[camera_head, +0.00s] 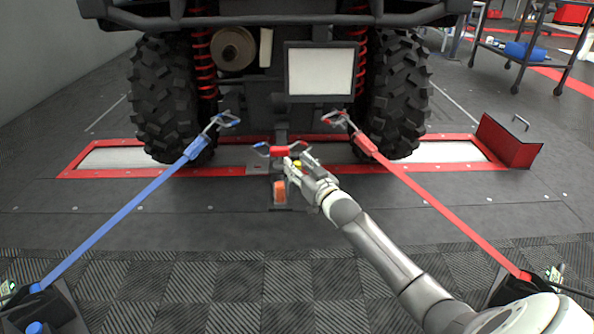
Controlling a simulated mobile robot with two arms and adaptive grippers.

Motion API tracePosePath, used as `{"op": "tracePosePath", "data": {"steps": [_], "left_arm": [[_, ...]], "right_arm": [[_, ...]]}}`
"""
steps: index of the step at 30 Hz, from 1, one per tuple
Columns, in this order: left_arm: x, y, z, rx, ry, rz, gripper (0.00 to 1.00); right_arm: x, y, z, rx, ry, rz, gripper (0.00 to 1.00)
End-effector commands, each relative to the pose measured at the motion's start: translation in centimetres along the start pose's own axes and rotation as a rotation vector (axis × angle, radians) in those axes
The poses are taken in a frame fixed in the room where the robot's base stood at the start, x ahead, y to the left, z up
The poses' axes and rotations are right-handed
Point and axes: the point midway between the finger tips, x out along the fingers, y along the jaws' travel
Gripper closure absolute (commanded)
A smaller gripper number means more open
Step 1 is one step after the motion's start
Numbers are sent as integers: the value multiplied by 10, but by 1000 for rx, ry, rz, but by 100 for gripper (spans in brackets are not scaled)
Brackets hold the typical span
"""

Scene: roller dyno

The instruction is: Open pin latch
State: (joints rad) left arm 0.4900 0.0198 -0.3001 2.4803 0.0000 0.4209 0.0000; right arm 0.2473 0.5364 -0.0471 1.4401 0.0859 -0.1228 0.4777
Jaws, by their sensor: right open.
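A small latch assembly (280,151) with a red middle and a blue loop at its left stands on the floor behind the vehicle, in the centre of the head view. An orange part (279,190) shows low on its post. My right gripper (296,165) is open at the right side of this assembly, with its fingers close to it. I cannot tell whether they touch. A small yellow part shows by the fingers. The gripper partly hides the right side of the assembly, and the pin itself is not clear. My left gripper is not in view.
A blue strap (125,212) and a red strap (440,207) run from floor anchors to hooks near the large rear tyres. The tyres stand on rollers in a red frame (80,172).

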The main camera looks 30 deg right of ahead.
Motion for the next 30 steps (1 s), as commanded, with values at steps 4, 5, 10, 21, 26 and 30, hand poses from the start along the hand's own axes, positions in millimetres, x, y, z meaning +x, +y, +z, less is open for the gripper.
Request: {"op": "tracePosePath", "data": {"steps": [4, 5, 10, 21, 26, 30], "left_arm": [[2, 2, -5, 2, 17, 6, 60], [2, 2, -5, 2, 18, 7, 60], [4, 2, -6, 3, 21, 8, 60], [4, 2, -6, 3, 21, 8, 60], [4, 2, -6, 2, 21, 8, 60], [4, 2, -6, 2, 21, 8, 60]], "right_arm": [[10, 0, 1, -1, 0, 1, 58], [10, 0, 0, -1, 0, 1, 58], [12, 0, 0, -1, -1, 0, 58], [12, 0, 0, -1, 0, 0, 86], [12, 0, 0, 0, 0, 0, 100], [12, 0, 0, 0, 0, 0, 100]]}}
